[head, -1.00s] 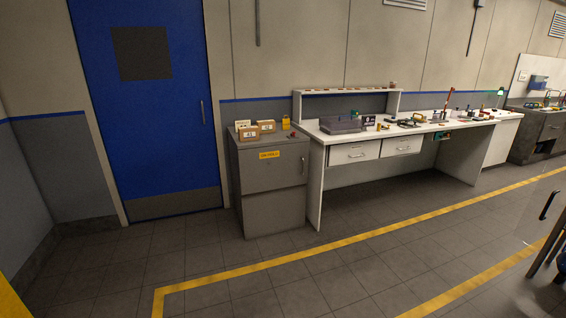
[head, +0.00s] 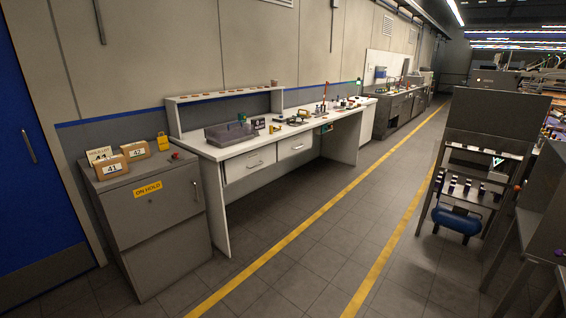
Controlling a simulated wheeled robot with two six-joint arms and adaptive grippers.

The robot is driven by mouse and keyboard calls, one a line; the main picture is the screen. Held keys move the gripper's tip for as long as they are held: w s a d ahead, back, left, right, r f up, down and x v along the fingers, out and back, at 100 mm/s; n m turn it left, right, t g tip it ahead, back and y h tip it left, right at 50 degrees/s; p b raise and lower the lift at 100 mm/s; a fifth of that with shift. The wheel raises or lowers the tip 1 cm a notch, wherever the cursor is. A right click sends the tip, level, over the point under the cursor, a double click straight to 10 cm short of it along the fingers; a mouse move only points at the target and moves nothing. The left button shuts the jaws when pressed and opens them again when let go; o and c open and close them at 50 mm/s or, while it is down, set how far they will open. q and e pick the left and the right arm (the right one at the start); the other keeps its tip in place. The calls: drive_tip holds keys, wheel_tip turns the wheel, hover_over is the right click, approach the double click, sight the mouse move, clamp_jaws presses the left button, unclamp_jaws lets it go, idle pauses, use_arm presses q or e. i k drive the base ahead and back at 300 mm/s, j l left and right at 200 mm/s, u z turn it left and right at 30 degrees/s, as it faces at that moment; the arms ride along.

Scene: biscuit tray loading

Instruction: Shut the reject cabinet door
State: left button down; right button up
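A grey cabinet (head: 155,223) with a yellow "ON HOLD" label (head: 148,189) stands at the left, beside the white workbench. I cannot tell whether it is the reject cabinet. No cabinet door is seen standing open. Neither of my grippers is in view.
Boxes numbered 41 (head: 112,168) and 42, and a yellow padlock (head: 163,142), sit on the cabinet. A white workbench (head: 236,155) runs along the wall. Grey shelving (head: 482,150) stands at the right. The yellow-lined aisle (head: 330,238) is clear floor.

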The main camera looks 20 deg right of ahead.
sight(445, 172)
drive_tip(key=i+l+z, duration=0.15)
drive_tip(key=z, duration=0.3)
drive_tip(key=i+l+z, duration=0.15)
drive_tip(key=z, duration=0.3)
drive_tip(key=i+z, duration=0.25)
drive_tip(key=z, duration=0.2)
drive_tip(key=i+z, duration=0.25)
drive_tip(key=z, duration=0.2)
drive_tip(key=i+z, duration=0.2)
drive_tip(key=z, duration=0.25)
